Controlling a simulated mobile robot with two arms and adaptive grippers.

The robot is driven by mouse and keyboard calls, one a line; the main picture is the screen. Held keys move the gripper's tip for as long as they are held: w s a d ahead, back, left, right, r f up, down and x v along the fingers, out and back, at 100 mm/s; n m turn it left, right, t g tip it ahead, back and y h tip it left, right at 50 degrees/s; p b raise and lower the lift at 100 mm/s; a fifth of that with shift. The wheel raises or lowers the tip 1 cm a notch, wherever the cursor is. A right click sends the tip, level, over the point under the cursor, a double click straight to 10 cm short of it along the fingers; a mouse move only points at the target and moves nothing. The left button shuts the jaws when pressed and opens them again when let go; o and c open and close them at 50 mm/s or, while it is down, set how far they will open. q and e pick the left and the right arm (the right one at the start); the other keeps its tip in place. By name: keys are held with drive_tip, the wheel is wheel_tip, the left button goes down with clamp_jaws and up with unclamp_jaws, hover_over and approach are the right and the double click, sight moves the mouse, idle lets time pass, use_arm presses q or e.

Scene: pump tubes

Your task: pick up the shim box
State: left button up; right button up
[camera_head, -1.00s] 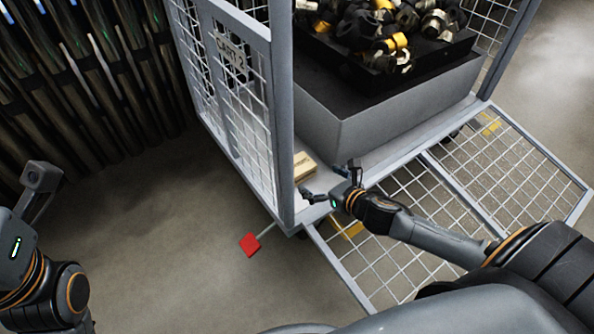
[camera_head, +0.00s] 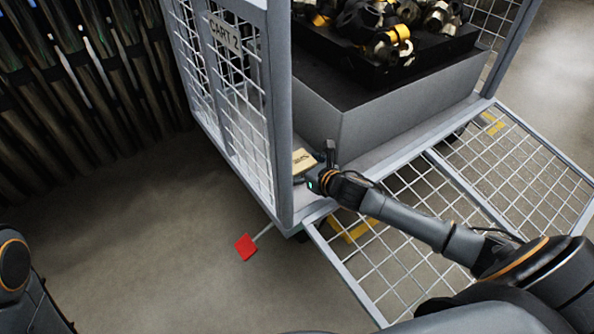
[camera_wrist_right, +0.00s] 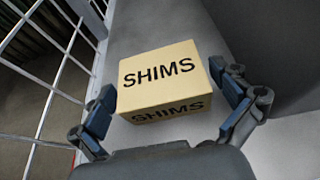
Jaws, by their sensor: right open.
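The shim box (camera_wrist_right: 160,75) is a small tan carton marked "SHIMS" on its top and front. It rests on the grey floor of the cart, at the front left corner in the head view (camera_head: 303,160). My right gripper (camera_wrist_right: 168,105) is open, with one finger to the left of the box and one to the right at its near end. The fingers do not appear to press on it. In the head view the right gripper (camera_head: 312,168) partly covers the box. Of my left arm, only a part shows at the left edge; its gripper is out of the frame.
The cart's mesh side (camera_head: 235,95) and corner post (camera_head: 281,120) stand close to the left of the box. A large grey bin (camera_head: 400,110) holding a black tray of metal fittings stands behind it. The mesh gate (camera_head: 440,220) lies folded down. A red tag (camera_head: 246,247) sticks out below.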

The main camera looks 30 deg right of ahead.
drive_tip(key=c, duration=1.2)
drive_tip(key=shift+r, duration=0.1)
